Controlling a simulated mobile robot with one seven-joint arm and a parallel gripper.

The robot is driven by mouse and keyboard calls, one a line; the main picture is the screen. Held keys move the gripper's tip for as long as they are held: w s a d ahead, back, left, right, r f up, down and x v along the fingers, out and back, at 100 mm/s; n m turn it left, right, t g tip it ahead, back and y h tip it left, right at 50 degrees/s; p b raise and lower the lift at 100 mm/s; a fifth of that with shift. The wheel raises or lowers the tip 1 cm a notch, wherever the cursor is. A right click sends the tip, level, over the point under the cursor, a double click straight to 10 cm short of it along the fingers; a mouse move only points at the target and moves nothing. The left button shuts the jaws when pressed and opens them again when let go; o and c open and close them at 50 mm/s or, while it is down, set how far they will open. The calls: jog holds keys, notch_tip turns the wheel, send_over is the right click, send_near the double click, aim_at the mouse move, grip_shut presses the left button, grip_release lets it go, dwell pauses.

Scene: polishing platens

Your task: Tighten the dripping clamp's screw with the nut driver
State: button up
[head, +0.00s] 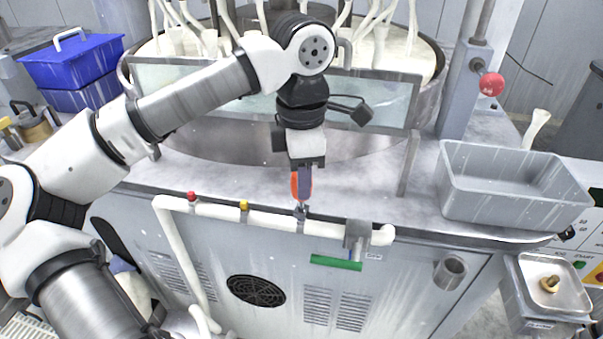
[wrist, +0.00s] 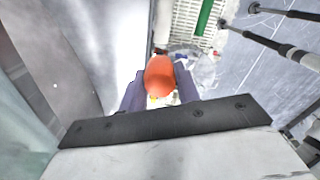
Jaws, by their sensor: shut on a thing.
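My gripper (head: 303,182) points down above the front edge of the machine, shut on the orange handle of the nut driver (head: 295,186). In the wrist view the orange handle (wrist: 160,76) sits between the two purple-grey fingers. A white pipe (head: 270,220) runs along the machine's front. A grey clamp (head: 300,220) on the pipe lies directly below the gripper, and the driver's lower end meets or nearly meets it; I cannot tell whether it sits on the screw. Clamps with a red top (head: 191,197) and a yellow top (head: 244,206) are further left. No drip is discernible.
A metal bracket (head: 358,234) and a green bar (head: 336,262) are right of the clamp. A grey bin (head: 510,213) stands on the deck at right, blue bins (head: 75,62) at back left. The round polishing tub (head: 200,140) rises behind my gripper.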

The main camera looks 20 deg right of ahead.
jog(key=shift+r+p, duration=1.7)
jog(key=shift+r, duration=1.2)
